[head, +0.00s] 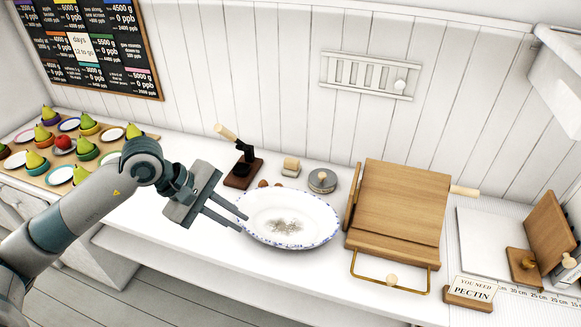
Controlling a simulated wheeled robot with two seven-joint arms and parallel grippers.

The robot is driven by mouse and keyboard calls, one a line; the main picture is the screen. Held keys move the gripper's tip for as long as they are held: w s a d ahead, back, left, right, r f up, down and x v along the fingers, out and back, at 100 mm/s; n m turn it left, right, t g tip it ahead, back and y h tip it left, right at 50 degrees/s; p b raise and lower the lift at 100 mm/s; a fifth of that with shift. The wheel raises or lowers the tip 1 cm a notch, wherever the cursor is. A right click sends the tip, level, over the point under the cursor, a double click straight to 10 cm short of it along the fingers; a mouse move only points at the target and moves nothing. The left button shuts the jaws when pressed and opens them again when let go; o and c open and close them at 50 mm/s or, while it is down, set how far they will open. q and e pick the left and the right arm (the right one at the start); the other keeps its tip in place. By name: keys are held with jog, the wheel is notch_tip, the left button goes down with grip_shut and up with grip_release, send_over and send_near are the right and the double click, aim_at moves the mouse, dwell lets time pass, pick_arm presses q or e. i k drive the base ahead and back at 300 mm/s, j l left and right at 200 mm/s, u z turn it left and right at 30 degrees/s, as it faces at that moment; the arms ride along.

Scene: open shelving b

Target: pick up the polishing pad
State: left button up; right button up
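No thing in view is plainly marked as the polishing pad. A low round grey piece with a small pale top (322,181) stands on the white counter behind the plate. A small beige block (291,166) stands to its left. Either may be the pad; I cannot tell which. My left gripper (244,223) comes in from the left, its two fingers apart and nothing between them. Its fingertips show at the left rim of the plate, in front of and to the left of both pieces. My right gripper is not in view.
A white blue-rimmed plate (325,234) with dark scraps lies on the counter. A dark stand with a wooden handle (243,168) is behind it. A wooden stand (405,205) rises at right, near a "pectin" sign (472,290). Pears on dishes (86,148) fill the left.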

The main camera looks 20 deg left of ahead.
aim_at(292, 167)
jog(key=i+j+z, duration=0.1)
jog(key=j+z, duration=0.25)
jog(key=i+j+z, duration=0.1)
jog(key=j+z, duration=0.3)
jog(key=j, duration=0.15)
jog(key=j+z, duration=0.35)
jog(key=j, duration=0.1)
